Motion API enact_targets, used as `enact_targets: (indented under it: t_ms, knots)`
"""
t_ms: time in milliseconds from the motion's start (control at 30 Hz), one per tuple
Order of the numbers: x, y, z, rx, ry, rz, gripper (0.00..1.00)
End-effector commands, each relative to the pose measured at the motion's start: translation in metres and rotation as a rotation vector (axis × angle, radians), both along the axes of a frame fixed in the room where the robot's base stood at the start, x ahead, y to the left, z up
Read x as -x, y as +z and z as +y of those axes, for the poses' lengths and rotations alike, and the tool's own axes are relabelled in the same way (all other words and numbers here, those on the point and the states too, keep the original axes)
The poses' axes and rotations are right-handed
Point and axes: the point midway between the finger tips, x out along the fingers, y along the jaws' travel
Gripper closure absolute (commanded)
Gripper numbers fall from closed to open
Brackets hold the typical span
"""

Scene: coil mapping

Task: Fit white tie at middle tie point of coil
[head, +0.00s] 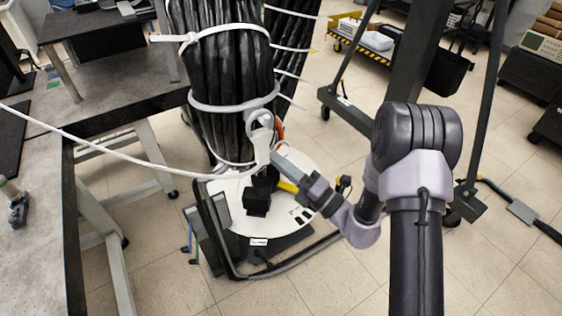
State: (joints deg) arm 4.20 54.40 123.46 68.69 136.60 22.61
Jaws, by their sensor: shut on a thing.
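The coil (232,72) is a thick black bundle of strands standing upright at the centre of the head view. A white tie (225,107) wraps around its middle. Its white head (262,134) is at the coil's right front side. My gripper (268,152) reaches in from the right and is shut on the white tie at this head. The fingertips are small and partly hidden, so the exact grip is hard to see. A long white strip (110,152) runs from the left edge to the lower coil near the gripper.
Another white tie (222,30) circles the coil higher up. A second black bundle (290,40) with white ties stands behind. A round white base plate (285,212) lies below. A grey workbench (38,180) stands left; a dark frame (400,70) stands right.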

Motion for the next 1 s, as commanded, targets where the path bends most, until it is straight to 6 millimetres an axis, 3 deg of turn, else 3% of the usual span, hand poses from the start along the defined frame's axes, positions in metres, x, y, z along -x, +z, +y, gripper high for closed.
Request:
enact_targets:
  t_ms: [300,333,467,800,1000]
  knots:
    - [0.0,0.001,0.0,-0.001,0.0,-0.002,1.0]
    - [0.0,0.001,0.0,-0.001,0.0,-0.002,0.85]
    - [0.0,0.001,0.0,-0.001,0.0,-0.002,0.61]
    - [0.001,-0.001,-0.003,-0.001,-0.001,0.001,0.61]
    - [0.024,-0.016,-0.041,-0.001,-0.007,0.003,0.61]
